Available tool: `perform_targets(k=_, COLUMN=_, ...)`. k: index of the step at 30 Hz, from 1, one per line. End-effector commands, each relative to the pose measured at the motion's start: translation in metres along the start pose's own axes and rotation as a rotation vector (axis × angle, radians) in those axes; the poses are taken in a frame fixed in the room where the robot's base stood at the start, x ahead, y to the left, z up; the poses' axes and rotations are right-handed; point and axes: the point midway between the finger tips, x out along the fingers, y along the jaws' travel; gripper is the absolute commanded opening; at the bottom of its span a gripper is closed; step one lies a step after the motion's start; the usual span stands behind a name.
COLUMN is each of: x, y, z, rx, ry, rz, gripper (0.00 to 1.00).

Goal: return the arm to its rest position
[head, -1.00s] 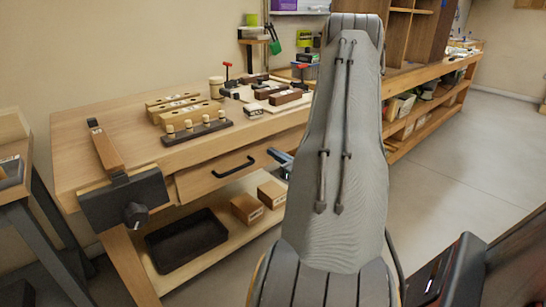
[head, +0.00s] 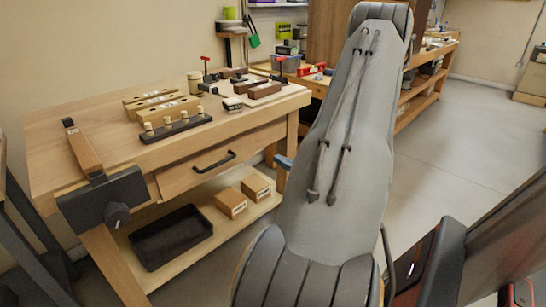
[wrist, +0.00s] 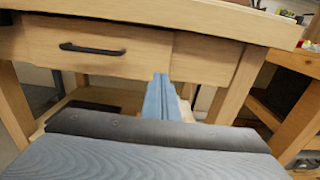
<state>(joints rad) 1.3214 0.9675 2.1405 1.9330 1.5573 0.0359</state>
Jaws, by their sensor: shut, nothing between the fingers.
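My arm rises in the middle of the head view and hides much of what lies behind it. In the wrist view my gripper (wrist: 161,98) shows as blue fingers held together, with nothing between them. It is in front of the bench, just below the drawer's level and to the right of the black handle. In the head view only a blue bit of my gripper (head: 284,162) shows at the left edge of my arm.
The wooden bench has a closed drawer with a black handle (head: 214,162). A dark tray (head: 171,238) and small boxes (head: 231,203) lie on its lower shelf. A vise (head: 103,199) juts from the bench's left end. Open floor (head: 460,130) lies to the right.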

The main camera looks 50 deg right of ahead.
Motion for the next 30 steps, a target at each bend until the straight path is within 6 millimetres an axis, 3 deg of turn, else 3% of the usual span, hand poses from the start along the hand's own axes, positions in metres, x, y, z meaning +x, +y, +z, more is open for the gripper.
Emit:
perform_targets(k=11, x=-0.008, y=0.001, z=0.0, rx=0.0, ry=0.0, rz=0.003, gripper=0.0)
perform_targets(k=14, x=-0.002, y=0.011, z=0.005, rx=-0.01, ry=0.005, rz=0.037, gripper=0.0)
perform_targets(k=16, x=0.01, y=0.031, z=0.011, rx=-0.027, ry=0.016, rz=0.103, gripper=0.0)
perform_targets(k=20, x=0.038, y=0.099, z=0.031, rx=-0.091, ry=0.052, rz=0.318, gripper=0.0)
perform_targets(k=24, x=0.054, y=0.194, z=0.052, rx=-0.202, ry=0.103, rz=0.617, gripper=0.0)
perform_targets(k=27, x=0.049, y=0.263, z=0.064, rx=-0.306, ry=0.138, rz=0.843, gripper=0.0)
perform_targets(k=30, x=0.032, y=0.328, z=0.072, rx=-0.437, ry=0.168, rz=1.078, gripper=0.0)
